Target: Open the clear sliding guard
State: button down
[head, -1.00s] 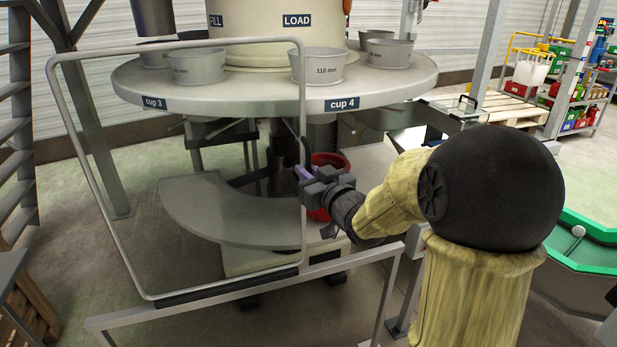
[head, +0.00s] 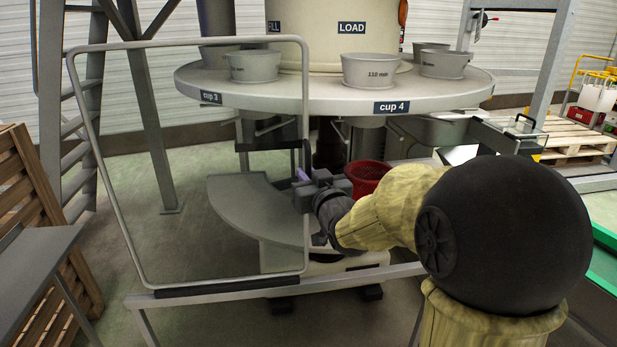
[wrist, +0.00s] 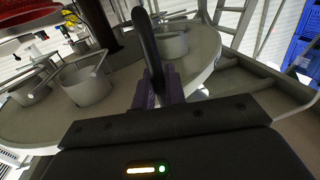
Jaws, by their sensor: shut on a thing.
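The clear sliding guard (head: 190,39) is a see-through panel in a light grey rounded frame. It stands upright in the left and middle of the head view, in front of the round table. Its dark handle is on the right frame edge, largely hidden by my gripper in the head view. In the wrist view the handle (wrist: 148,45) is a dark bar rising from between my fingers. My gripper (head: 303,179) is shut on this handle; its purplish fingers also show in the wrist view (wrist: 160,92).
A grey rail (head: 200,293) runs under the guard. The round table (head: 330,98) carries several grey cups. A red bucket (head: 368,175) stands right of my gripper, clear of the panel. A wooden crate (head: 30,210) and a grey surface (head: 35,262) are at the left.

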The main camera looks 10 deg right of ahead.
jog(key=shift+f, duration=0.25)
jog(key=c, duration=1.7)
grip_release()
jog(key=shift+s, duration=0.1)
jog(key=shift+o, duration=0.8)
jog(key=shift+r, duration=0.15)
jog(key=s+d, duration=0.1)
jog(key=s, duration=1)
jog(key=shift+s+d, duration=0.35)
jog(key=shift+s, duration=0.05)
